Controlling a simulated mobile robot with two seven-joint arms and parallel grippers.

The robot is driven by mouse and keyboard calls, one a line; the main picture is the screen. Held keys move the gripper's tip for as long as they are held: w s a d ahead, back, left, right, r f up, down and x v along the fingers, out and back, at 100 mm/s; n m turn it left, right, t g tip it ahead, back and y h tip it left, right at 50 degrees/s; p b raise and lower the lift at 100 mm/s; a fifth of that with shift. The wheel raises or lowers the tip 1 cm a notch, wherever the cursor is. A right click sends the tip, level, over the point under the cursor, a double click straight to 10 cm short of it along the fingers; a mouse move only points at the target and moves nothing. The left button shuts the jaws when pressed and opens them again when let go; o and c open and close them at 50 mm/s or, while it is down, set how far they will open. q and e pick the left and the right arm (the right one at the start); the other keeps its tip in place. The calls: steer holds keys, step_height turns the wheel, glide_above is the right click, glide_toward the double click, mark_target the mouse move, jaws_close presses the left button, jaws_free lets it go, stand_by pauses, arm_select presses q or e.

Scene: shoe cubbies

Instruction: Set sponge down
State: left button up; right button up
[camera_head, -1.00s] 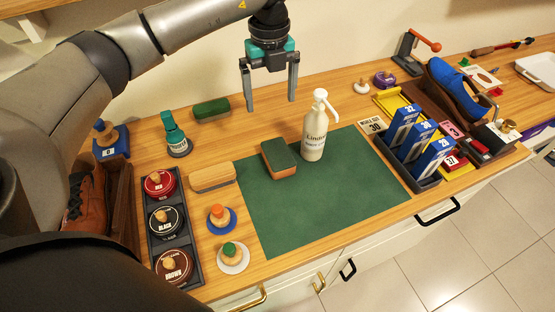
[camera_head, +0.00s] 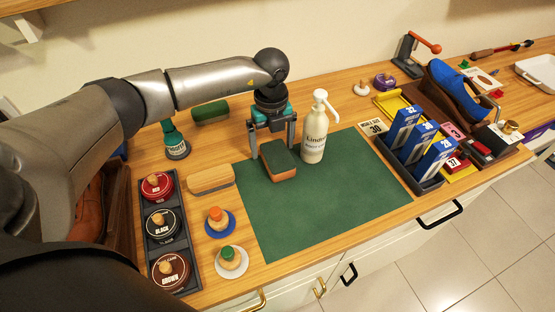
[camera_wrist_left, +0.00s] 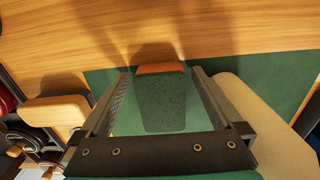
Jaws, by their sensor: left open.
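The sponge (camera_head: 280,163), green on top and orange below, lies on the far left part of the green mat (camera_head: 325,205). My left gripper (camera_head: 273,150) is open and low over the sponge, with one finger on each side of it. In the left wrist view the sponge (camera_wrist_left: 163,98) shows between the two spread fingers (camera_wrist_left: 160,105), with a gap on each side. I cannot tell whether a finger touches it. My right gripper does not show.
A white spray bottle (camera_head: 315,130) stands close to the right of the gripper. Polish tins (camera_head: 163,222) sit in a dark tray at left. The mat's front is clear.

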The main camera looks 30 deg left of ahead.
arm_select(q)
steer(key=shift+f, duration=0.35)
steer(key=shift+c, duration=0.2)
steer(key=shift+r, duration=0.1)
steer(key=c, duration=1.3)
